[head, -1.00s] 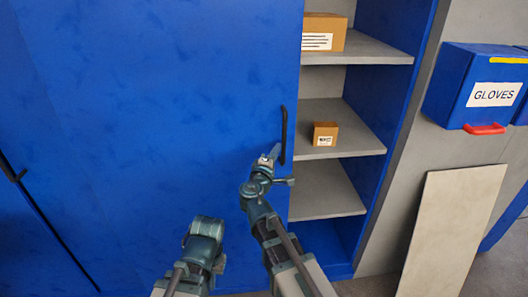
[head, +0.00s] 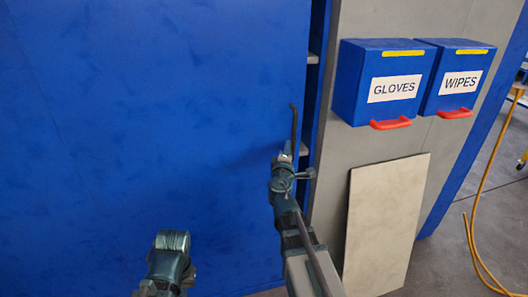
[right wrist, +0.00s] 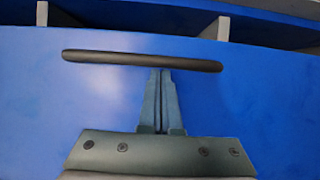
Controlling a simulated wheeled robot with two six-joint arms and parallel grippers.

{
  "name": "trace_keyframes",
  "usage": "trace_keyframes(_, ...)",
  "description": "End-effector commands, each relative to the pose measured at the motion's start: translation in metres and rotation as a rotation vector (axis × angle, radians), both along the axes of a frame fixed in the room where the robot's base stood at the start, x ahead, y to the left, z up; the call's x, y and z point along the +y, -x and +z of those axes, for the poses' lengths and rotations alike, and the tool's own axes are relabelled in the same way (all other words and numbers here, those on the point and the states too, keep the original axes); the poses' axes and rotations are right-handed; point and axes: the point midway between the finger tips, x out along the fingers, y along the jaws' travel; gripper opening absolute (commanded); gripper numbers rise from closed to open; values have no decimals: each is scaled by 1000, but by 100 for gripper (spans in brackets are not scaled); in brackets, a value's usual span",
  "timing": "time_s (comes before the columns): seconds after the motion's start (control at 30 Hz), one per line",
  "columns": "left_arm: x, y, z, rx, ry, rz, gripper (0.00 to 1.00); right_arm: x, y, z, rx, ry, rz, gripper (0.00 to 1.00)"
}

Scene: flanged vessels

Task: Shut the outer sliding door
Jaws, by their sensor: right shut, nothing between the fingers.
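The blue outer sliding door (head: 150,120) fills the left of the head view. Only a narrow dark gap (head: 315,85) shows between its right edge and the cabinet side. Its black upright bar handle (head: 294,130) is near that edge; it also shows in the right wrist view (right wrist: 100,56). My right gripper (head: 286,152) is shut and empty at the handle's lower part. In the right wrist view its fingertips (right wrist: 160,72) are at the handle's side away from the gap, touching or nearly touching. My left arm shows at the bottom, but its gripper is not visible.
Blue GLOVES (head: 385,80) and WIPES (head: 455,80) boxes with red lips hang on the grey wall to the right. A pale panel (head: 385,225) leans below them. A yellow hose (head: 478,230) lies on the floor at far right.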

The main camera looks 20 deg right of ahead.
Motion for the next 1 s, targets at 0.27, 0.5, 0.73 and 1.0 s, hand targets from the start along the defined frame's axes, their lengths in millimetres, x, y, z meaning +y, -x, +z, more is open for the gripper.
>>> trace_keyframes(0.27,0,0,0,0,0,0,0,-64,4,0,0,0,-2,0)
trace_keyframes(0.5,0,0,0,0,0,0,0,-86,6,0,0,0,2,0)
trace_keyframes(0.73,0,0,0,0,0,0,0,-91,6,0,0,0,2,0)
trace_keyframes(1.0,0,0,0,0,0,0,0,-91,7,0,0,0,0,0)
